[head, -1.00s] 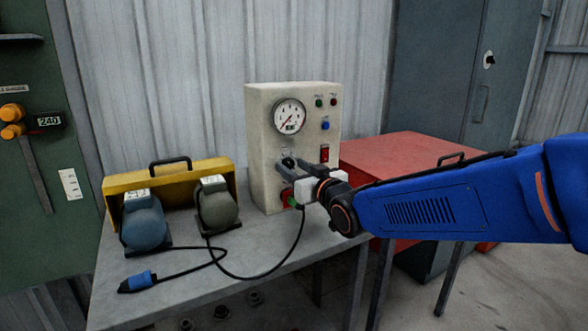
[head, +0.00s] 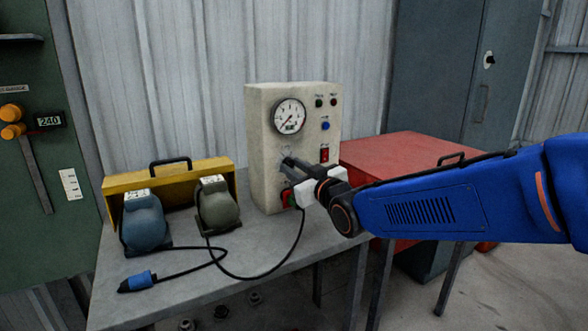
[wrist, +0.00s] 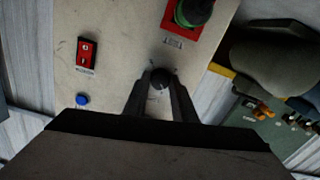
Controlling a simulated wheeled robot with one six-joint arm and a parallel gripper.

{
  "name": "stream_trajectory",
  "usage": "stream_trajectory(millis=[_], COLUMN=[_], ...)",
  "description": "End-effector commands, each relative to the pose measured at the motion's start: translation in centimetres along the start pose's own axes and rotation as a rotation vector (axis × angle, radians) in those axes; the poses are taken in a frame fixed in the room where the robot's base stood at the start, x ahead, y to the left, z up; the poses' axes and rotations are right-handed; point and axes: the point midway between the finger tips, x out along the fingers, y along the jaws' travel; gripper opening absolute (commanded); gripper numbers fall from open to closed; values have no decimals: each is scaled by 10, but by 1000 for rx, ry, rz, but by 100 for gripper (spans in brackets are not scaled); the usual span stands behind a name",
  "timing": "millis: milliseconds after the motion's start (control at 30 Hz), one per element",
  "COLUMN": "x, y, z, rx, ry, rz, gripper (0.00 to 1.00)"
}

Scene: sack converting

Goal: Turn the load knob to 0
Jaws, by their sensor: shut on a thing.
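The load knob (wrist: 160,78) is a small dark round knob on the front of the cream control box (head: 262,150). In the wrist view it sits between the two fingertips of my gripper (wrist: 159,84), which is shut on it. In the head view my gripper (head: 286,166) reaches the box front below the dial gauge (head: 290,116), and its fingers hide the knob. The scale marks around the knob are too small to read. The gauge needle points to the lower left.
Two motors (head: 146,221) and a yellow case (head: 190,176) stand left on the grey table (head: 262,262). A black cable loops across the table.

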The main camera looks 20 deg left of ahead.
Motion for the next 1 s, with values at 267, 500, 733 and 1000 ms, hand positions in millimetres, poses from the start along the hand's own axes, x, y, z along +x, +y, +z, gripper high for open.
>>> stream_trajectory(millis=[267,500,733,1000], x=[0,0,0,0], y=[0,1,1,1], z=[0,0,0,0], rx=[-255,-484,-703,-959], ry=[-1,-1,-1,-1], rz=[0,-1,-1,-1], gripper=[2,2,2,2])
